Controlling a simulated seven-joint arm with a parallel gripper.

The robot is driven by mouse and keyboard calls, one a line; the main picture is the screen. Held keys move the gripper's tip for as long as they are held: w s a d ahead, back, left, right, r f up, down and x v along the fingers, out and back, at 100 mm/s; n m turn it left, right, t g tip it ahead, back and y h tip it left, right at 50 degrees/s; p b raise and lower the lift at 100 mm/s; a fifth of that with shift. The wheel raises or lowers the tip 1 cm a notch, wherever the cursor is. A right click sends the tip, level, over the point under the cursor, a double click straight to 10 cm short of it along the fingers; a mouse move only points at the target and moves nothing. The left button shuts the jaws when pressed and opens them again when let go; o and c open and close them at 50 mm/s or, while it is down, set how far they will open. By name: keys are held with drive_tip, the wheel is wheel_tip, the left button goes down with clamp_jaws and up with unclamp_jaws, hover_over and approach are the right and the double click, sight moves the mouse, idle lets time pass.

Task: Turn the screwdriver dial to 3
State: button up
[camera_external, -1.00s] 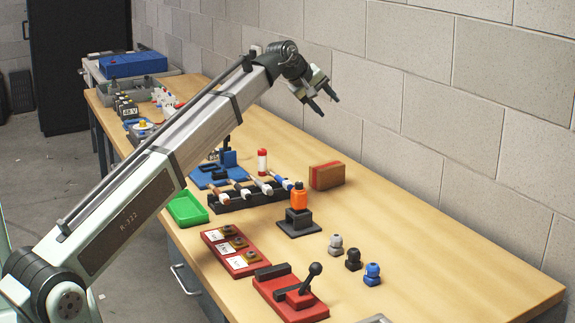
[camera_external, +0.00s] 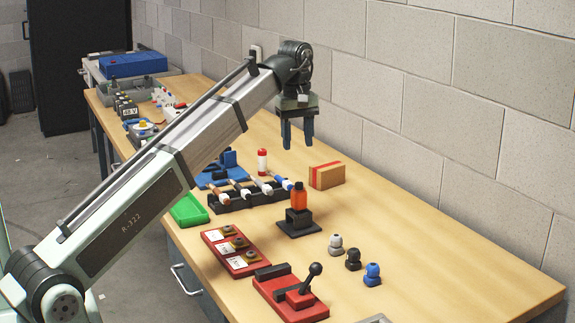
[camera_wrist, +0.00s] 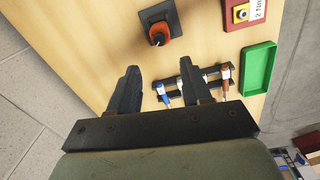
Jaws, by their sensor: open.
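An orange screwdriver body (camera_external: 299,199) stands upright in a black holder (camera_external: 299,223) on the wooden table in the external view. It also shows near the top of the wrist view (camera_wrist: 166,31), with a dark part pointing towards the camera. The dial's numbers and setting are too small to read. My gripper (camera_external: 297,143) points straight down, open and empty, well above the table and apart from the screwdriver. In the wrist view its fingers (camera_wrist: 160,73) are spread, and the screwdriver lies beyond their tips.
A black rack (camera_external: 235,202) holding several tools stands left of the screwdriver, with a brown and red box (camera_external: 326,176) behind. A green tray (camera_external: 187,208), red terminal plate (camera_external: 236,252), red lever base (camera_external: 290,300) and cable glands (camera_external: 353,260) are nearby. The table's right part is clear.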

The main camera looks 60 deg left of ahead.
sight(299, 183)
drive_tip(key=f, duration=1)
drive_tip(key=shift+w+f, duration=0.2)
drive_tip(key=shift+f, duration=0.1)
drive_tip(key=shift+c, duration=0.2)
clamp_jaws()
